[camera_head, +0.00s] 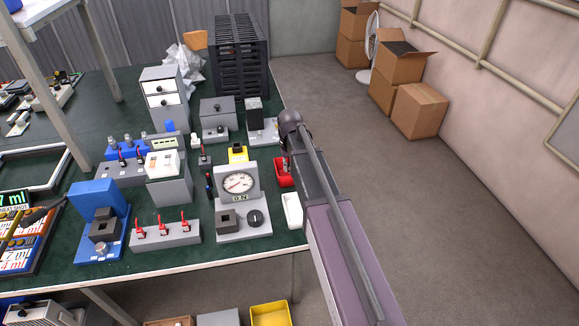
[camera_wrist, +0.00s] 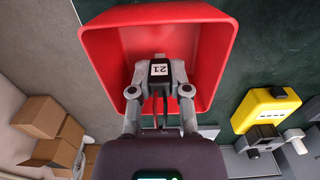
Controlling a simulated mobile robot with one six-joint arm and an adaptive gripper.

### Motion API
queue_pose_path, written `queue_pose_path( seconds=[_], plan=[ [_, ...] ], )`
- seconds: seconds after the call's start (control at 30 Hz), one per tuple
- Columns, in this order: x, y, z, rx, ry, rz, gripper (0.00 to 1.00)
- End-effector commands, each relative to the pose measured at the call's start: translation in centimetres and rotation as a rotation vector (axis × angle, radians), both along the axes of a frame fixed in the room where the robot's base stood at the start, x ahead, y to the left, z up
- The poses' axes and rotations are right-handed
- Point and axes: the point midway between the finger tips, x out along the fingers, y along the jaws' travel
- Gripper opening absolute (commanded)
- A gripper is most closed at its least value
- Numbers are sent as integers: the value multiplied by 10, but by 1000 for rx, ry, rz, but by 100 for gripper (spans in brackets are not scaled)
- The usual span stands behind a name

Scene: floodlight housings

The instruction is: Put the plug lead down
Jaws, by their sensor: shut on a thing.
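Thin dark strands show between the fingers below the label. The gripper and the plug lead are over the open red bin (camera_wrist: 228,50), inside its outline in this view. I cannot tell whether the plug lead touches the bin's floor. In the head view the red bin (camera_head: 284,174) is at the right edge of the green table, partly hidden by my arm, which also hides the fingers and the plug lead.
A yellow block (camera_head: 237,154) stands left of the red bin; it also shows in the wrist view (camera_wrist: 270,106). A white tray (camera_head: 292,210) and a dial gauge unit (camera_head: 238,184) are nearby. Cardboard boxes (camera_head: 418,110) stand on the floor beyond the open aisle.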

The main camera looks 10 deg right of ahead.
Motion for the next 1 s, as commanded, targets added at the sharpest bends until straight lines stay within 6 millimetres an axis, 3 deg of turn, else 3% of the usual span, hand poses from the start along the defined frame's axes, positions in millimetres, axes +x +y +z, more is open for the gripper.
queue_pose_path(
  seconds=[0.5,0.53,0.6,0.63,1.0],
  plan=[
    [0,0,-8,0,0,0,0],
    [0,0,-8,0,0,0,33],
    [0,0,-8,0,0,0,54],
    [0,0,-8,0,0,0,58],
    [0,0,-8,0,0,0,58]
  ],
)
